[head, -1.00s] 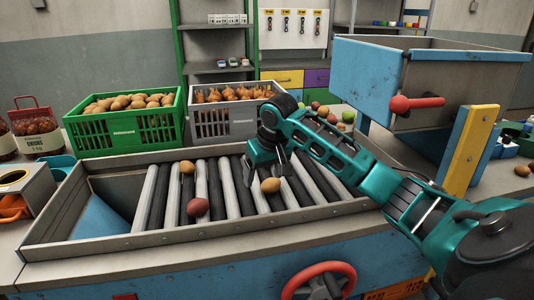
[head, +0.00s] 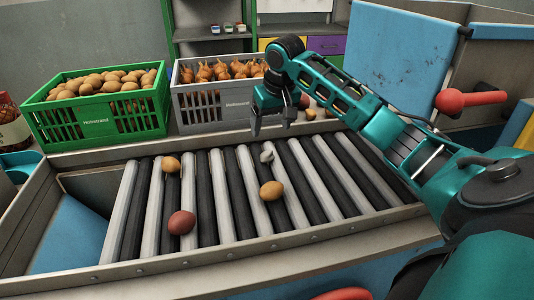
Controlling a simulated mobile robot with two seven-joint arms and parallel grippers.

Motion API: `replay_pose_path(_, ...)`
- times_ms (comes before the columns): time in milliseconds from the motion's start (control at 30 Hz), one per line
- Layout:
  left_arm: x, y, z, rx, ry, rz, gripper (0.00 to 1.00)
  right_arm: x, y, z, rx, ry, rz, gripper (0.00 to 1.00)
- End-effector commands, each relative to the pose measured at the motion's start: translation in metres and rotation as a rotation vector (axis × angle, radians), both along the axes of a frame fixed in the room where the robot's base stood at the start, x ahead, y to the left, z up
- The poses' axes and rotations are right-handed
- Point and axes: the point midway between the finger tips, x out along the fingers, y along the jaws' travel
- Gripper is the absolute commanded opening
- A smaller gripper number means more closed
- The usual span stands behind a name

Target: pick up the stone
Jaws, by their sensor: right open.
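The stone (head: 267,152), a small light grey lump, lies on the rollers toward the back of the sorting table. My right gripper (head: 271,131) is open and empty, with its fingers pointing down. In the head view it shows just above the stone, near the table's back rim, and apart from it. A yellow-brown potato (head: 271,191) lies nearer to me than the stone. A reddish potato (head: 181,222) and another tan potato (head: 171,165) lie to the left on the rollers. My left gripper is not in view.
A green crate of potatoes (head: 98,130) and a grey crate of onions (head: 207,122) stand behind the table. A blue hopper (head: 405,55) with a red handle (head: 468,101) is at the right. The rollers right of the stone are clear.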

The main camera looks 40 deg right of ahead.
Motion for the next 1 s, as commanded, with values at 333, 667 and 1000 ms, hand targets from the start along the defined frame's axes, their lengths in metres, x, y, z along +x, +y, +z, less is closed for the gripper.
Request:
replay_pose_path(333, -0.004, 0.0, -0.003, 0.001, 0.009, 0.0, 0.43, 0.015, -0.005, -0.055, 0.002, 0.003, 0.0, 0.78)
replay_pose_path(667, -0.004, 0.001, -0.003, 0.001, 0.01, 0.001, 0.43, 0.021, -0.013, -0.091, -0.001, 0.004, -0.001, 0.78)
replay_pose_path(1000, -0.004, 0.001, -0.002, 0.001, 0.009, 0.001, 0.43, 0.028, -0.014, -0.109, 0.0, 0.0, 0.001, 0.78)
